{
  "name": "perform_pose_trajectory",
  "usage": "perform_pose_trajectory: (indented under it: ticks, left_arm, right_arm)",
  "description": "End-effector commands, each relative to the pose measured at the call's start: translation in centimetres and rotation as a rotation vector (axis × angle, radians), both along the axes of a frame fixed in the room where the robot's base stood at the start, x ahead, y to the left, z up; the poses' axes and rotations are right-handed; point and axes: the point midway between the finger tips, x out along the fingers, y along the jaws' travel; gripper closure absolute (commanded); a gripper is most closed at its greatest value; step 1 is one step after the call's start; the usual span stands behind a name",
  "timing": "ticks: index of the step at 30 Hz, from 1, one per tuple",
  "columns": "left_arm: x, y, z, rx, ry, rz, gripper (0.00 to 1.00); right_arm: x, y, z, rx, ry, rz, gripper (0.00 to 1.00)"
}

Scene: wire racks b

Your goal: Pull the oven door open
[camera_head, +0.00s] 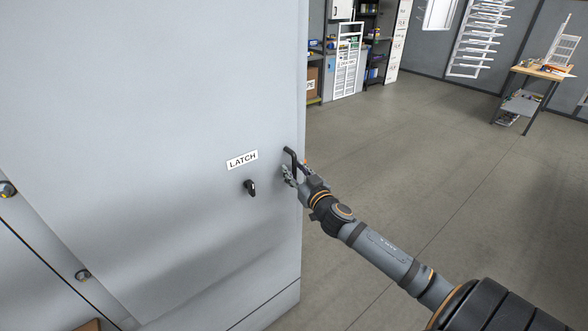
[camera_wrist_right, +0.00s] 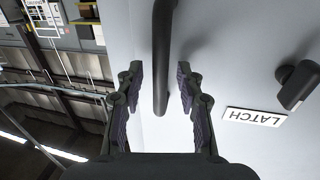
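The oven door (camera_head: 150,120) is a large pale grey panel filling the left of the head view. A black bar handle (camera_head: 288,152) is near its right edge; it also shows in the right wrist view (camera_wrist_right: 162,60). My right gripper (camera_head: 290,176) is at the handle. In the right wrist view its open fingers (camera_wrist_right: 160,88) stand on either side of the bar, with a gap on both sides. A black latch knob (camera_head: 250,188) sits left of the handle, below a white LATCH label (camera_head: 242,160). My left gripper is not in view.
Open concrete floor (camera_head: 400,150) lies right of the oven. Shelves (camera_head: 376,45) and a white wire rack (camera_head: 347,65) stand at the back. A small workbench (camera_head: 540,72) is at the far right.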

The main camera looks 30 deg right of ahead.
Motion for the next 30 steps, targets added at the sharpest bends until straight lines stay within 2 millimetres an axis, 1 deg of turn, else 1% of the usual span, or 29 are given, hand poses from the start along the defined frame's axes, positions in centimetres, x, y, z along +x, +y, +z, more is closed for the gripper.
perform_pose_trajectory:
  ticks: [3, 11, 19, 30]
  left_arm:
    - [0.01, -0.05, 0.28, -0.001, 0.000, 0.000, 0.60]
    - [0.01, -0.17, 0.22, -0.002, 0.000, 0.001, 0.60]
    - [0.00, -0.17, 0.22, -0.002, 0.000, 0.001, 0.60]
    - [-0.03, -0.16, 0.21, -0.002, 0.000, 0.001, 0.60]
  right_arm:
    - [0.54, 0.02, 0.05, 0.001, -0.001, 0.001, 0.63]
    - [0.61, 0.03, -0.04, -0.001, -0.001, 0.002, 0.63]
    - [0.59, 0.03, -0.04, -0.001, -0.001, 0.002, 1.00]
    - [0.58, 0.03, -0.06, -0.001, 0.000, 0.002, 1.00]
